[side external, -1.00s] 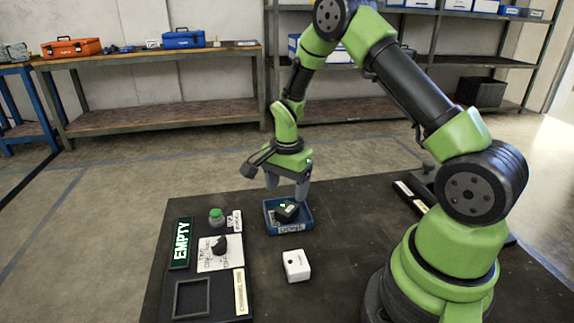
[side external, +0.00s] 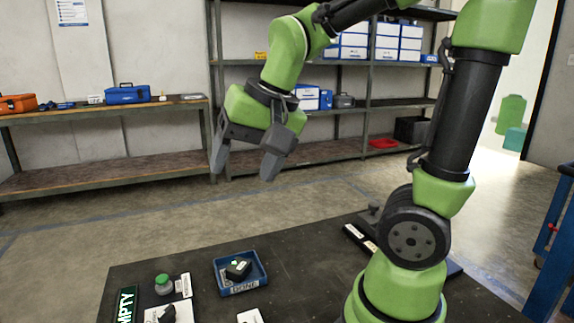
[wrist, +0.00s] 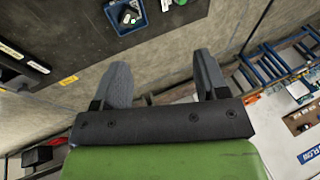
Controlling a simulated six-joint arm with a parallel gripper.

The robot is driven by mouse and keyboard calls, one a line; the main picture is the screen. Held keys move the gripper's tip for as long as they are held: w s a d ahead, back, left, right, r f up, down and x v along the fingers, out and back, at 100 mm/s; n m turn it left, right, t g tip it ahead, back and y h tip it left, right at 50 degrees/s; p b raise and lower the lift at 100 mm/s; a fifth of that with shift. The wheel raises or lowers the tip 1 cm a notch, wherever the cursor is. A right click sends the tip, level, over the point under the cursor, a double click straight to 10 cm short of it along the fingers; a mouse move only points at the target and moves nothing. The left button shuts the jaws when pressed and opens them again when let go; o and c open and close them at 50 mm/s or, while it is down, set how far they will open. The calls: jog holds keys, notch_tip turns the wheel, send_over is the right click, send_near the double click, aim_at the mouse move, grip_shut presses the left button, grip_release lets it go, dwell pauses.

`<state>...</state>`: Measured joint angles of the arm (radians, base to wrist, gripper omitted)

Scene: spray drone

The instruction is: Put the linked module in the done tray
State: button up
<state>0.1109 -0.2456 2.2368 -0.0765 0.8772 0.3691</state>
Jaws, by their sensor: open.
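The linked module (side external: 238,268) is a small dark block with a lit green light. It sits inside the blue done tray (side external: 253,290), whose front label reads DONE. In the wrist view the module (wrist: 129,16) lies in the tray (wrist: 140,28) at the top, apart from my fingers. My gripper (side external: 243,174) is open and empty, well above the tray and the table. Both fingers also show spread apart in the wrist view, where my gripper (wrist: 162,62) has nothing between its fingers.
Left of the tray are a green-topped button (side external: 163,285), a dark sign (side external: 125,305) and a white card with a dark piece (side external: 168,314). A white block (side external: 249,316) is cut off at the bottom edge. Shelves (side external: 330,160) stand behind. The air around my gripper looks clear.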

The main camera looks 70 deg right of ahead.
jog(key=s+a+r+n+t, duration=0.1)
jog(key=s+n, duration=0.1)
jog(key=s, duration=0.2)
jog(key=s+a+n+t+y, duration=0.1)
jog(key=s+a+n, duration=0.1)
jog(key=s+n, duration=0.1)
jog(key=shift+s+a+r, duration=0.25)
jog(key=shift+s+r, duration=0.1)
jog(key=shift+s, duration=0.05)
jog(key=shift+c, duration=0.2)
dwell(1.4)
